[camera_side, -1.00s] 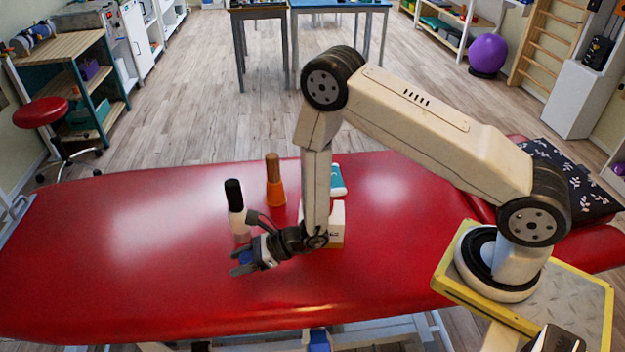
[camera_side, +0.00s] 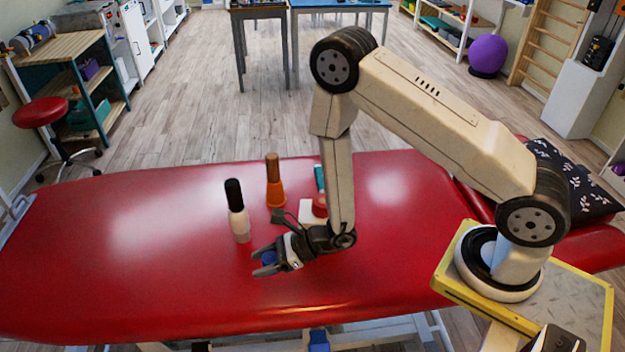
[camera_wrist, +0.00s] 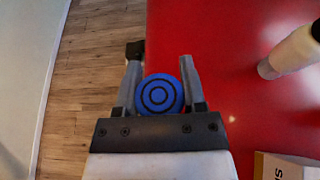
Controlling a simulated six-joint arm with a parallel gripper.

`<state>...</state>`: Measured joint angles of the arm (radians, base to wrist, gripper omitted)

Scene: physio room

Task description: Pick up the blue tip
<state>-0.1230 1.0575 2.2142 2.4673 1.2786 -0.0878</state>
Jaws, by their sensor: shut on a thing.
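The blue tip (camera_wrist: 159,94) is round with dark concentric rings. In the wrist view it sits between the two fingers of my gripper (camera_wrist: 160,80), touching both or nearly so. In the side view the blue tip (camera_side: 269,258) shows as a small blue patch between the fingers of my gripper (camera_side: 264,264). My gripper is shut on it and points left, above the front part of the red table. The fingers partly hide the tip, and I cannot tell its full shape.
A white bottle with a black cap (camera_side: 238,212) stands just behind my gripper. An orange bottle (camera_side: 275,185) stands farther back. A white box (camera_side: 308,212) is partly hidden behind my arm. The left part of the red table (camera_side: 120,250) is clear.

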